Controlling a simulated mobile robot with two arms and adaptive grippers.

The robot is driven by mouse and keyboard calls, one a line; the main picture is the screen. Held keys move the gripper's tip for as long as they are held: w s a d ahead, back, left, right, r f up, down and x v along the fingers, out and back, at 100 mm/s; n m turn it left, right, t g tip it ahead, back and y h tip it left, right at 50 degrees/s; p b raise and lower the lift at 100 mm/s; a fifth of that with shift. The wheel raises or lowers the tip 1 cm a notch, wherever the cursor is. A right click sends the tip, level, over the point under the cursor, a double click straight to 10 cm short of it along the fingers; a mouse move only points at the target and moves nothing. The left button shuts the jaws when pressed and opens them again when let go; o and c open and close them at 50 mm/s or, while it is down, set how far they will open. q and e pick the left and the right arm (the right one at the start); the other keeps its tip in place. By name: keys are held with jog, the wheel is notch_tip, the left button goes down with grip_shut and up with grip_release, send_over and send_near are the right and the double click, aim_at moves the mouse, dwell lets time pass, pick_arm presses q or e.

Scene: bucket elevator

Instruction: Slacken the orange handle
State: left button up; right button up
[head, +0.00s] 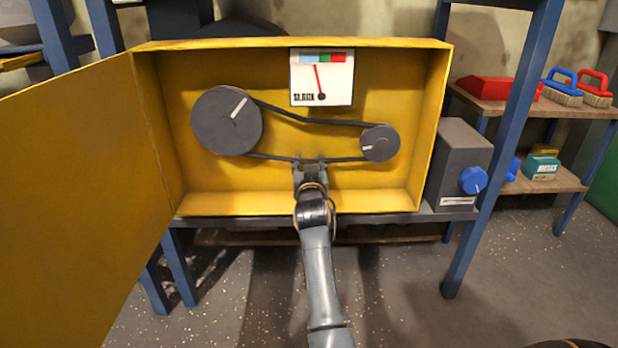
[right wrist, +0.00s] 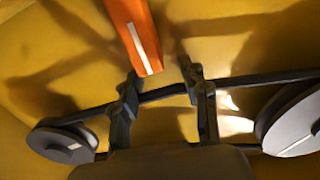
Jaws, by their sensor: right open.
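An orange handle (right wrist: 137,35) with a white stripe shows in the right wrist view, its end near the fingertips. I cannot make it out in the head view, where my right gripper and arm cover that area. My right gripper (head: 310,163) is open, in front of the lower belt run inside the yellow box. In the right wrist view its fingers (right wrist: 160,78) stand apart, with the belt (right wrist: 160,94) crossing behind them and the handle beyond the tips. Nothing shows held between them. My left gripper is not in view.
The yellow box (head: 446,100) holds a large pulley (head: 215,125), a small pulley (head: 378,146) and a gauge (head: 310,85), its red needle near the blue-green border. Its door (head: 80,190) stands open at left. A grey unit with a blue knob (head: 473,180) stands right.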

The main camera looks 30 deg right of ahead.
aim_at(309, 142)
notch_tip(309, 142, up, 4)
jog(key=shift+r, duration=0.1)
dwell(0.6)
